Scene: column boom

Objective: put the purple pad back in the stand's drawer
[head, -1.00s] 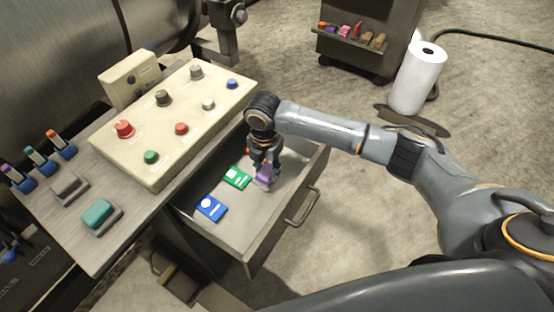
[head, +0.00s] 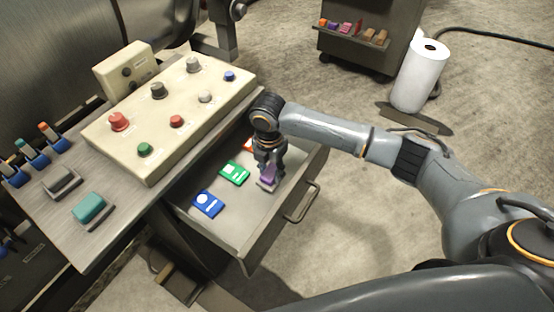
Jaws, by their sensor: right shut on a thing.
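The stand's drawer (head: 238,231) is pulled open below the stand's top. My right gripper (head: 268,181) reaches down into the drawer and is shut on the purple pad (head: 267,183). The pad is partly hidden by the fingers. It is low over the drawer floor or on it; I cannot tell which. A green card (head: 235,172) and a blue card (head: 208,203) lie flat in the drawer, left of the gripper. A bit of orange-red (head: 248,145) shows behind the gripper, mostly hidden. My left gripper is not in view.
A control box with coloured knobs (head: 172,115) stands on the stand's top (head: 128,217), with a teal pad (head: 89,207) and a grey pad (head: 62,181) beside it. The drawer's handle (head: 302,203) is at its front right. A paper roll (head: 419,76) and a cart (head: 366,25) stand farther back.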

